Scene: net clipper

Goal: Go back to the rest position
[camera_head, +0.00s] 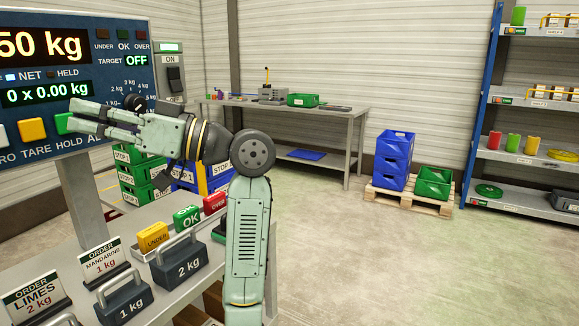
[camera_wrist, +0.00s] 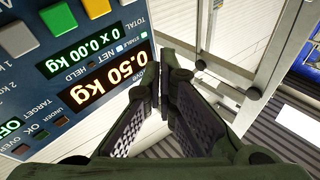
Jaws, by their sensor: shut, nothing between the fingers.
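My gripper (camera_head: 76,117) is at the left in the head view, in front of the scale panel (camera_head: 98,48), its fingers pointing left across the button row. Its fingers are shut and empty; they also show close together in the wrist view (camera_wrist: 167,78). The yellow button (camera_head: 32,130) is left of the fingertips and the green button (camera_head: 63,123) is beside them. I cannot tell whether the fingers touch the panel. In the wrist view the panel (camera_wrist: 48,75) appears upside down, with 0.50 kg and 0 x 0.00 kg lit.
Below my arm, a bench holds weights (camera_head: 180,262), order signs (camera_head: 103,260) and coloured blocks (camera_head: 153,237). Stacked green crates (camera_head: 135,170) stand behind. A worktable (camera_head: 345,120), blue bins (camera_head: 394,160) on a pallet and a shelf rack (camera_head: 535,100) stand farther back. The floor at the right is clear.

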